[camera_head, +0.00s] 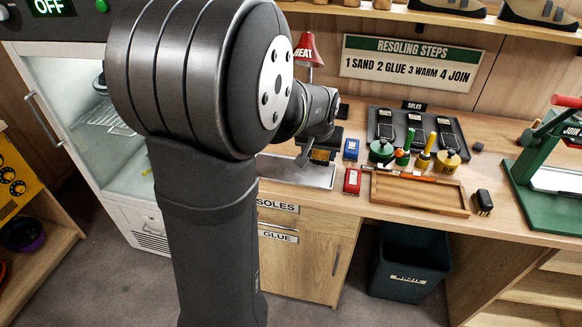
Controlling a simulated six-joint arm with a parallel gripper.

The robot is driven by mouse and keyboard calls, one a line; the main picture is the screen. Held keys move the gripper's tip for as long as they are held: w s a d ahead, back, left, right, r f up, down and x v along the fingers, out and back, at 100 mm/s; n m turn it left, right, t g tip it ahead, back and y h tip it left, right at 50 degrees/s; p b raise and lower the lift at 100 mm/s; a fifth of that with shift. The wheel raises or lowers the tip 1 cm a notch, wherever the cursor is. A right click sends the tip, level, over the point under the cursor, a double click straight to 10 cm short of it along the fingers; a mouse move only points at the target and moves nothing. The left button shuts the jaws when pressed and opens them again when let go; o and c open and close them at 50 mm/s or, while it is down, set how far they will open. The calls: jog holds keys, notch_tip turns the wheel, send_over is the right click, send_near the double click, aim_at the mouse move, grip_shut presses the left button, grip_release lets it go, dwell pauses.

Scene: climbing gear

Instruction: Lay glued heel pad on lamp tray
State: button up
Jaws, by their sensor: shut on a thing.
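My gripper (316,156) points down over the right part of the lamp tray. It is shut on a small dark, amber-edged piece that looks like the glued heel pad (322,155). The pad is close above the tray; I cannot tell whether it touches. The lamp tray (305,177) is a flat, shiny metal tray on the bench, below the red HEAT lamp (306,52). My arm hides the tray's left part and much of the lamp.
Right of the tray stand a blue block (351,149) and a red block (352,182). Green and yellow pots (447,159), a wooden tray (420,205) and a dark sole rack (370,128) lie farther right. A green press (545,180) stands at the far right.

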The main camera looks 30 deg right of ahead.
send_over(292, 170)
jog(key=f, duration=0.3)
jog(key=s+a+f, duration=0.1)
jog(key=f, duration=0.1)
jog(key=shift+f, duration=0.35)
jog(key=shift+w+f, duration=0.1)
jog(key=shift+f, duration=1.95)
jog(key=shift+f, duration=0.15)
jog(key=o, duration=1)
jog(key=v, duration=1.2)
jog(key=shift+d, duration=0.1)
